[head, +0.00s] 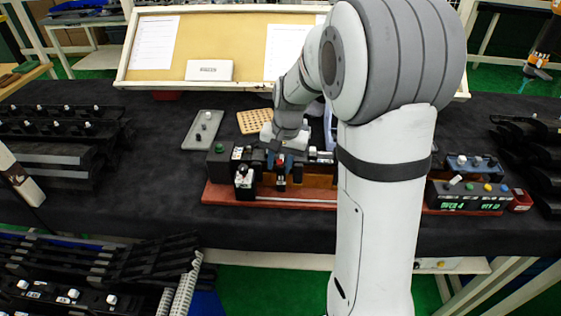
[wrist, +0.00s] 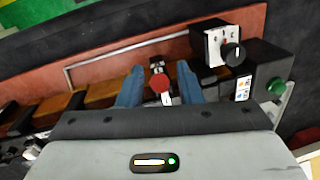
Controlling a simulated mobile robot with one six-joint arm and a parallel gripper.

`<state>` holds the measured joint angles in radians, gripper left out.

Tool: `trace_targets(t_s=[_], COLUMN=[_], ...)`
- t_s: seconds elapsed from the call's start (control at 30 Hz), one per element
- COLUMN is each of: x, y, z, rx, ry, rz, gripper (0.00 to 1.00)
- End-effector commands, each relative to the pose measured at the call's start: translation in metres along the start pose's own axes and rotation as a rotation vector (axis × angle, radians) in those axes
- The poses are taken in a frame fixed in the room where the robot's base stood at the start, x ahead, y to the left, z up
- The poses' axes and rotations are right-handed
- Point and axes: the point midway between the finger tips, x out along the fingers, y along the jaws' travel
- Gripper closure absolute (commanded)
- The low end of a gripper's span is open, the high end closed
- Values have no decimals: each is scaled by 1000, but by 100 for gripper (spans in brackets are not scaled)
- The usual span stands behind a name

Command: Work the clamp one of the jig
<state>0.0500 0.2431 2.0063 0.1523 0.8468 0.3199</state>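The jig has a red-brown base (head: 225,192) along the table's front, with dark blocks and fittings on it; it also shows in the wrist view (wrist: 100,45). A clamp with a round red knob (wrist: 161,83) stands on it. I cannot read a number on this clamp. My gripper (wrist: 160,70) has two blue fingers, open, one on each side of the red knob with small gaps. In the head view my gripper (head: 280,160) is low over the jig's left part, and my arm hides some of the jig's middle.
Close to the clamp are a black box with a white face and dial (wrist: 217,44) and a green button (wrist: 277,87). A grey tray (head: 203,130) and a perforated tan board (head: 255,121) lie behind. A labelled control box (head: 468,195) stands right.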

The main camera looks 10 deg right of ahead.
Motion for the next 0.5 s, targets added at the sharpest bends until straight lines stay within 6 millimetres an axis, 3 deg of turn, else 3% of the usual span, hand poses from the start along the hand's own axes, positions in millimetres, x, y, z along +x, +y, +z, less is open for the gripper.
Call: trace_targets(t_s=[0.37,0.5], x=[0,0], y=[0,0], z=[0,0], rx=[-1,-1], ry=[0,0], rz=[0,0], gripper=[99,100])
